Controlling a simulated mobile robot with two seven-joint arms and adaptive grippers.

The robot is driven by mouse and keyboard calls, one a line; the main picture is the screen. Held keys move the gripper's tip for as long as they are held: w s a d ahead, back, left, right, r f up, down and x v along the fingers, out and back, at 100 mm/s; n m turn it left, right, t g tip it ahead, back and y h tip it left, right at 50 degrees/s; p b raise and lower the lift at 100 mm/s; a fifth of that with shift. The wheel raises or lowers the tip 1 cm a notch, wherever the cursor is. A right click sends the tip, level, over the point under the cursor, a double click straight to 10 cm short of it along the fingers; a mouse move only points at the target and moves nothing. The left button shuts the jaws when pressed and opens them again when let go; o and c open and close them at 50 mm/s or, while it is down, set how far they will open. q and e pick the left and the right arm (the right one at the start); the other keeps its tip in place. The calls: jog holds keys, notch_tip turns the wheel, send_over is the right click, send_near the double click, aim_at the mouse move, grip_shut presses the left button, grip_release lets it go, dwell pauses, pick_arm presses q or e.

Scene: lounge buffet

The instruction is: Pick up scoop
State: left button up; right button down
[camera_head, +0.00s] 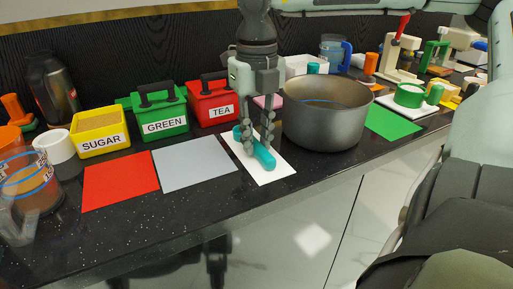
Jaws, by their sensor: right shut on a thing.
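The teal scoop (264,158) lies over a white mat (272,174) at the middle of the counter, in front of the pot. My right gripper (257,145) comes down from above with its fingers shut around the scoop's teal body. The fingers hide part of the scoop, and I cannot tell whether it touches the mat or hangs just above it. My left gripper is not in view.
A large metal pot (327,120) stands close to the right of the gripper. Behind are the red TEA box (211,104), green GREEN box (161,116) and yellow SUGAR bin (99,136). Bare red (120,180) and grey mats (195,166) lie to the left.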

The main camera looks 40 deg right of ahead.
jog(key=shift+r, duration=0.1)
notch_tip(320, 180, up, 16)
jog(key=p, duration=0.1)
notch_tip(320, 180, up, 11)
jog(key=p, duration=0.1)
send_over(256, 143)
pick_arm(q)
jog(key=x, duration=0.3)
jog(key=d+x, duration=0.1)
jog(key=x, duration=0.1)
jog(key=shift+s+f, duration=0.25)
pick_arm(e)
jog(key=shift+r, duration=0.45)
jog(key=c, duration=2.1)
grip_release()
grip_shut()
jog(key=shift+f, duration=0.1)
